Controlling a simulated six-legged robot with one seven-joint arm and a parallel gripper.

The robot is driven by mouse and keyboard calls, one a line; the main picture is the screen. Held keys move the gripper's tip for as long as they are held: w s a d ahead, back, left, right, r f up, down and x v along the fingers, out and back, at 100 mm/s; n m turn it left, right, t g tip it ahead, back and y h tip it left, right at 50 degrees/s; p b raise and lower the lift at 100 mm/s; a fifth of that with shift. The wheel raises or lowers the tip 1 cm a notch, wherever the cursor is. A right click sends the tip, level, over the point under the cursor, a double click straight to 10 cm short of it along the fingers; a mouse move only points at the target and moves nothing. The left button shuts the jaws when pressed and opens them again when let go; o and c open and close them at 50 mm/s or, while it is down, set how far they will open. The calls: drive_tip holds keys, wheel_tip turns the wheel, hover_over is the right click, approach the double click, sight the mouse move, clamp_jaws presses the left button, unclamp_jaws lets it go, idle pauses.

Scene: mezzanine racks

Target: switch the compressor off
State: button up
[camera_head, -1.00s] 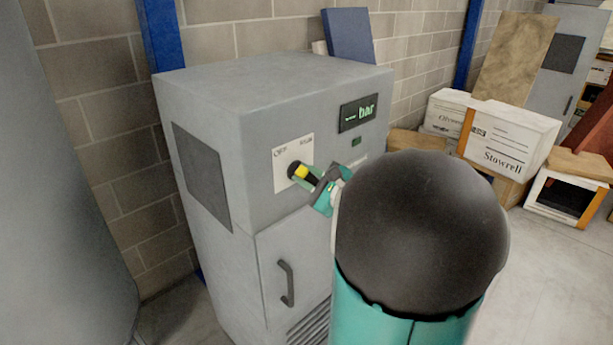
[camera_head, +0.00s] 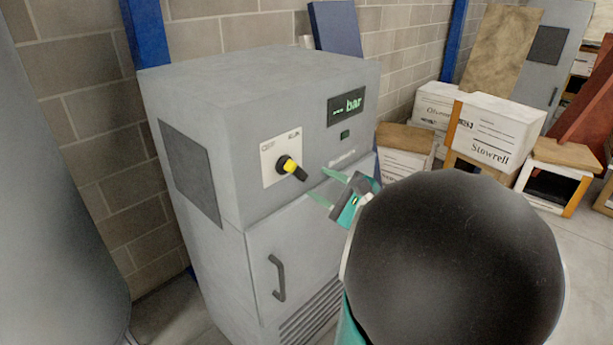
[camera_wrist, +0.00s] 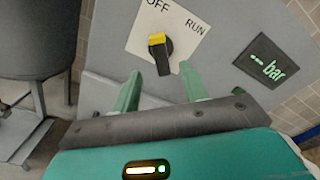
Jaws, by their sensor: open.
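The compressor is a grey cabinet (camera_head: 215,95) against the brick wall. Its black rotary switch (camera_head: 298,172) with a yellow end sits on a white plate (camera_head: 270,166) marked OFF and RUN. In the wrist view the switch (camera_wrist: 160,58) has its yellow end up, pointing toward the OFF mark. The display (camera_head: 347,106) shows dashes and "bar" in green. My gripper (camera_head: 326,186) is open and empty, apart from the switch and just in front of it. In the wrist view its two green fingers (camera_wrist: 160,74) stand either side of the switch's lower end.
A door handle (camera_head: 277,278) and vent slots are below the switch. A large grey tank (camera_head: 55,200) stands close on the left. Cardboard boxes (camera_head: 485,135) and a wooden board (camera_head: 500,45) are at the back right.

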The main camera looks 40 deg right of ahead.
drive_tip(key=shift+s, duration=2.25)
